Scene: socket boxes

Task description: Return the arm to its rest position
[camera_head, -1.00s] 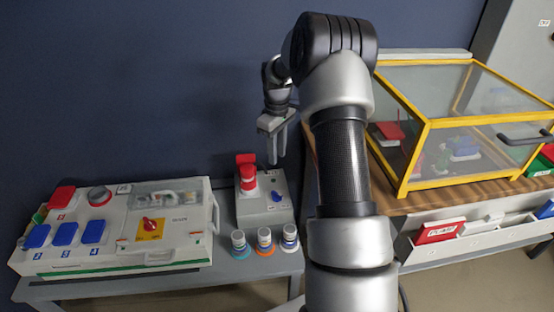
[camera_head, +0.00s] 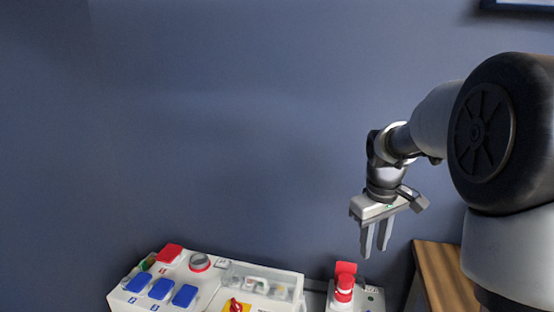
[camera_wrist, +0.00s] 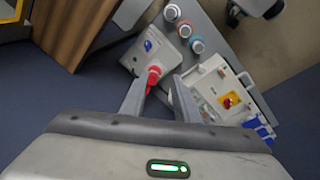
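My gripper (camera_head: 375,252) hangs in the air in front of the blue wall in the head view, fingers pointing down. Its two fingers stand apart with nothing held between them. In the wrist view my gripper (camera_wrist: 163,76) also shows spread fingers, with the grey box (camera_wrist: 150,50) and its red connector (camera_wrist: 154,74) beyond the tips. In the head view that red connector (camera_head: 344,284) is below and left of the fingertips, apart from them. My arm is bent and fills the right side of the head view.
A white socket panel (camera_head: 262,283) with blue covers (camera_head: 160,288) stands at the lower left. A wooden tabletop (camera_head: 446,280) is at the lower right. Several small round pieces (camera_wrist: 185,30) stand beside the grey box in the wrist view. The wall area left of my gripper is free.

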